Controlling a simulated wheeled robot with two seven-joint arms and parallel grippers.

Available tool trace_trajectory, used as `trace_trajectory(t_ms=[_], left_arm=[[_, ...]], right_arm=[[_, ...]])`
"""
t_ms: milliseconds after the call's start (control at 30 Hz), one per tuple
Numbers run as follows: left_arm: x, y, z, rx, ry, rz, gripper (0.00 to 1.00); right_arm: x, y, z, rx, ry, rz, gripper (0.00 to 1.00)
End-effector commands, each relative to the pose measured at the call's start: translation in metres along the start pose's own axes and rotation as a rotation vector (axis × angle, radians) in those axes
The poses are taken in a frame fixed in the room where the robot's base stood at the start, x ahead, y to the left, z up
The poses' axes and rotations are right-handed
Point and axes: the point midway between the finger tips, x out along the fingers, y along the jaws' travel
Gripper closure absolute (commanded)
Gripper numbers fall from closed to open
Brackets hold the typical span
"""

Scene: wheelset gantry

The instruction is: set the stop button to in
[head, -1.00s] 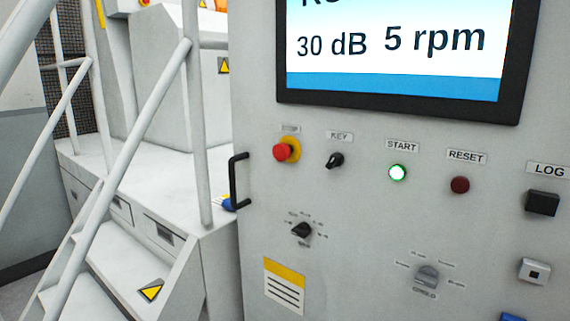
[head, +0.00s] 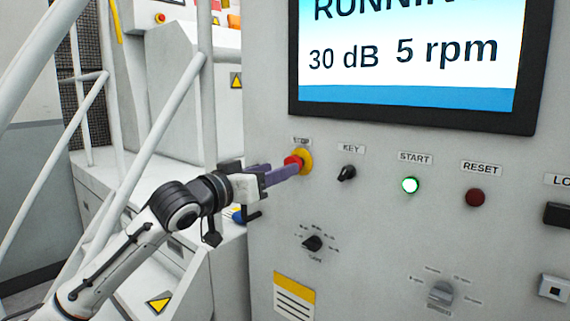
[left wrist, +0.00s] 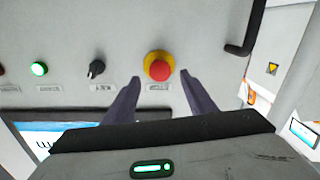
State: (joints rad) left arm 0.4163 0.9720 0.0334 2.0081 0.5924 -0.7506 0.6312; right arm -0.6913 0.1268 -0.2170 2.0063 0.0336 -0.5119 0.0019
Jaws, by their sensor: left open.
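The stop button is a red mushroom head on a yellow collar at the upper left of the control panel. In the head view the stop button (head: 293,161) is partly covered by my left gripper (head: 287,171), whose purple fingers reach toward it from the left. In the left wrist view the stop button (left wrist: 160,67) stands ahead of my left gripper (left wrist: 160,75), between the lines of its two spread fingers. The fingers are open and empty. I cannot tell whether they touch the button or whether it is pressed in. My right gripper is not in view.
The panel (head: 380,240) also carries a key switch (head: 346,173), a lit green start button (head: 410,185), a dark red reset button (head: 475,197) and selector knobs. A screen (head: 415,60) reads 30 dB and 5 rpm. White stair railings (head: 150,140) stand on the left.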

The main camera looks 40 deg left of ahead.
Motion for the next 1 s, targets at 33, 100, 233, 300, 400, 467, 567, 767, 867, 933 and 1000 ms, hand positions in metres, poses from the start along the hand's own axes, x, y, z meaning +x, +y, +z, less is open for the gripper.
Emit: trace_trajectory(t_ms=[33, 100, 233, 300, 400, 467, 567, 767, 867, 933, 1000], left_arm=[[0.009, 0.001, -0.003, -0.003, 0.002, 0.001, 0.49], [0.019, 0.001, -0.003, -0.001, 0.002, 0.001, 0.49], [0.033, 0.0, -0.001, 0.0, 0.001, 0.0, 0.49], [0.037, 0.001, -0.001, 0.001, 0.002, 0.001, 0.49], [0.04, 0.001, 0.001, 0.001, 0.0, 0.001, 0.49], [0.041, 0.001, 0.001, 0.002, -0.001, 0.001, 0.49], [0.041, 0.001, 0.001, 0.002, -0.001, 0.001, 0.49], [0.04, 0.001, 0.001, 0.002, -0.001, 0.001, 0.7], [0.04, 0.001, 0.001, 0.002, -0.001, 0.001, 0.86], [0.04, 0.001, 0.001, 0.002, -0.001, 0.001, 0.98], [0.04, 0.001, 0.001, 0.002, -0.001, 0.001, 1.0]], right_arm=[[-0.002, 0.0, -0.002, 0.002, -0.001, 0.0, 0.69], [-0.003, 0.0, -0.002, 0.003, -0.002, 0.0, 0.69], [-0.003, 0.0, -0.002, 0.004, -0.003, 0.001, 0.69], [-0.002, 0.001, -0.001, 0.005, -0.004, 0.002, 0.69], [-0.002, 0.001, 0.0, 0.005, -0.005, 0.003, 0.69], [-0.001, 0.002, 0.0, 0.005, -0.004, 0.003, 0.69], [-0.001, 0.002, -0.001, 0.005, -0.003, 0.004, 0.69], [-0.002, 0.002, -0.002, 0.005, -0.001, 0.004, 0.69], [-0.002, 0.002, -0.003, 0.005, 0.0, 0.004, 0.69], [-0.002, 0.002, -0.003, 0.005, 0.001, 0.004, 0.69], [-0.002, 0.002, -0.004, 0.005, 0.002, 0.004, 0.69]])
